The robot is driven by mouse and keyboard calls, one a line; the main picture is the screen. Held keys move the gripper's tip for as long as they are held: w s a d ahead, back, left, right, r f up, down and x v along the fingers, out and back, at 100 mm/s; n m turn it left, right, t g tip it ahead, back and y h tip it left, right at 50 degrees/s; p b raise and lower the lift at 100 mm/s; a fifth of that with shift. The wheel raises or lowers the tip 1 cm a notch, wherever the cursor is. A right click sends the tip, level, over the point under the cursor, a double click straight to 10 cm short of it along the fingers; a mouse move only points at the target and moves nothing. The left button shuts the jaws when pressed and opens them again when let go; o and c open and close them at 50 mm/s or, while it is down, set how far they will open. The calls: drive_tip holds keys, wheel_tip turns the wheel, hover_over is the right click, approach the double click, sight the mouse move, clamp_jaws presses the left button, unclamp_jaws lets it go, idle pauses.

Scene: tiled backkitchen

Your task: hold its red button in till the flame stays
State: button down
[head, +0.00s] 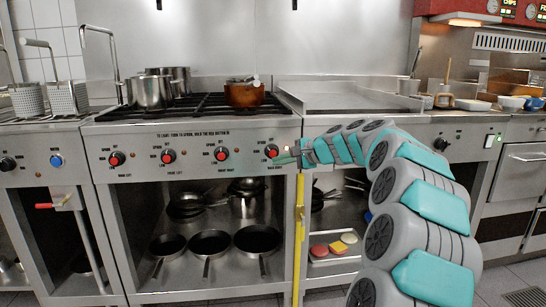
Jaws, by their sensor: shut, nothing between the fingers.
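The steel range has a row of black knobs with red buttons at their centres, under a line of printed text about turning to spark and holding the red button in. The rightmost knob (271,151) is beside the tip of my gripper (279,158). The gripper reaches in from the right, its fingers shut with nothing in them. The tip is at or just in front of the knob's lower right edge; I cannot tell whether it touches the button. A copper pan (245,94) stands on the hob grates (205,104). I can make out no flame under it.
Steel pots (150,91) stand at the hob's left. Other red-button knobs (222,153) line the panel. A yellow upright bar (299,225) stands below my gripper. Black frying pans (210,243) lie on the open shelf beneath. A flat steel griddle (345,98) is to the right.

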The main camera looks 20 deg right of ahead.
drive_tip(key=shift+s+a, duration=0.15)
drive_tip(key=shift+s, duration=0.4)
drive_tip(key=shift+s+a, duration=0.15)
drive_tip(key=shift+s, duration=0.35)
drive_tip(key=shift+a, duration=0.1)
drive_tip(key=s+a+f+n+g, duration=0.45)
drive_tip(key=s+a, duration=0.45)
drive_tip(key=a, duration=0.3)
drive_tip(key=s+a+f+n+g, duration=0.3)
drive_tip(key=s+a+f+n, duration=0.15)
drive_tip(key=s+a, duration=0.65)
drive_tip(key=s+f+n+g+h, duration=0.1)
drive_tip(key=s+f, duration=0.3)
drive_tip(key=s, duration=0.6)
drive_tip(key=s+d+f+n+g+h, duration=0.1)
drive_tip(key=s+f+n+g+h, duration=0.1)
drive_tip(key=s, duration=0.7)
drive_tip(key=s+d+f+n+g+h, duration=0.1)
drive_tip(key=s+f+n+g+h, duration=0.1)
drive_tip(key=s, duration=0.8)
wheel_tip(320, 180, down, 4)
drive_tip(key=n+g, duration=0.1)
drive_tip(key=n, duration=0.1)
drive_tip(key=shift+s+d+r+n+p, duration=0.15)
drive_tip(key=shift+s+n+p, duration=0.15)
drive_tip(key=shift+n+p, duration=0.1)
